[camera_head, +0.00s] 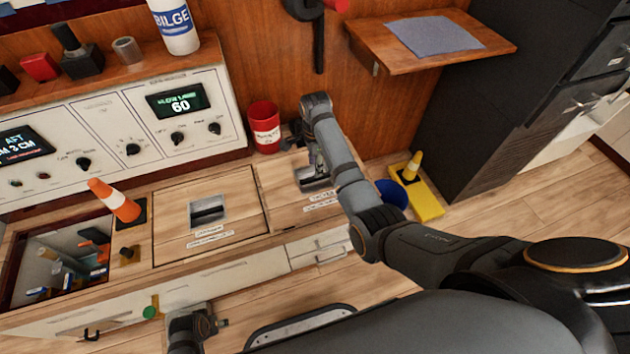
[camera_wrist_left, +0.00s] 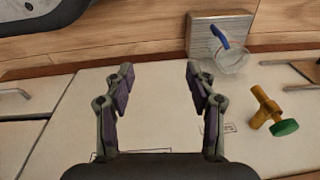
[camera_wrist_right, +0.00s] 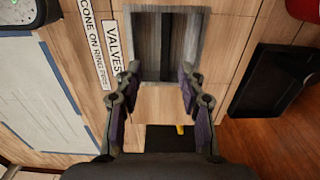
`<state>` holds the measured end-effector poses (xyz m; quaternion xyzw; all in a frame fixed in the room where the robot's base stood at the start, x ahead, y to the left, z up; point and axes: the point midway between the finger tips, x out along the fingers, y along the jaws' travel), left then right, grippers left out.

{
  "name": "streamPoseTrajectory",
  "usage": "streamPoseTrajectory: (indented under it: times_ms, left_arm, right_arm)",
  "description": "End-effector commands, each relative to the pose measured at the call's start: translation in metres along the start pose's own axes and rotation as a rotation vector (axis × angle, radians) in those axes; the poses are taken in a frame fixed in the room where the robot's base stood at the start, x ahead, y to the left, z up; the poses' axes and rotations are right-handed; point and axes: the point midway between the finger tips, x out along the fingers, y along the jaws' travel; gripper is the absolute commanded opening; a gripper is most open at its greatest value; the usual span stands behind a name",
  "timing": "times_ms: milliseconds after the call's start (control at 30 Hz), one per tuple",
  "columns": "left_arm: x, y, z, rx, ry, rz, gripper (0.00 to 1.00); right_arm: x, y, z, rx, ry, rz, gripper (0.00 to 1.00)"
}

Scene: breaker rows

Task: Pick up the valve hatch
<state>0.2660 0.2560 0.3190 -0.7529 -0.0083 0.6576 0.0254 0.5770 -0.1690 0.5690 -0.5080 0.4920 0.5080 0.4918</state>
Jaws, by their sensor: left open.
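The valve hatch (camera_head: 275,180) is a wooden lid at the right end of the bench top, with a recessed metal handle. In the right wrist view its label (camera_wrist_right: 114,50) reads "VALVES", and the handle recess (camera_wrist_right: 165,45) shows a bar between darker slots. My right gripper (camera_wrist_right: 160,75) is open, with its fingers apart over the near side of the recess; nothing is visibly held. In the head view my right arm hides part of the hatch and handle. My left gripper (camera_wrist_left: 160,72) is open and empty in front of the bench's pale front face.
A second hatch (camera_head: 170,225) lies to the left, then an orange cone (camera_head: 115,200) and an open compartment (camera_head: 18,280) with loose items. A red can (camera_head: 264,127) stands behind the valve hatch. A green-knobbed valve (camera_wrist_left: 270,110) sticks out near my left gripper.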

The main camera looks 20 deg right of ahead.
Motion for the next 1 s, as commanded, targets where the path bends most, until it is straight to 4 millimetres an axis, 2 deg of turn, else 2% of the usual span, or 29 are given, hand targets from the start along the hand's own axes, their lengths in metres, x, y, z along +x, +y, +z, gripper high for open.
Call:
streamPoseTrajectory:
  times_ms: [33, 133, 467, 800, 1000]
  left_arm:
    - [-0.004, 0.002, -0.005, 0.0, 0.003, 0.004, 0.56]
    - [-0.017, 0.005, -0.011, 0.001, -0.002, 0.011, 0.56]
    - [-0.035, 0.009, -0.019, 0.002, -0.004, 0.019, 0.56]
    - [-0.099, 0.021, -0.032, 0.012, -0.014, 0.046, 0.56]
    - [-0.112, 0.022, -0.032, 0.015, -0.018, 0.051, 0.56]
  right_arm:
    - [0.014, 0.001, 0.0, 0.0, 0.0, 0.004, 0.4]
    - [0.028, 0.0, 0.0, -0.001, 0.0, 0.002, 0.4]
    - [0.042, -0.001, -0.001, -0.002, 0.0, 0.001, 0.4]
    - [0.082, -0.007, -0.001, -0.002, 0.0, 0.0, 0.4]
    - [0.087, -0.007, -0.001, -0.002, 0.0, -0.001, 0.4]
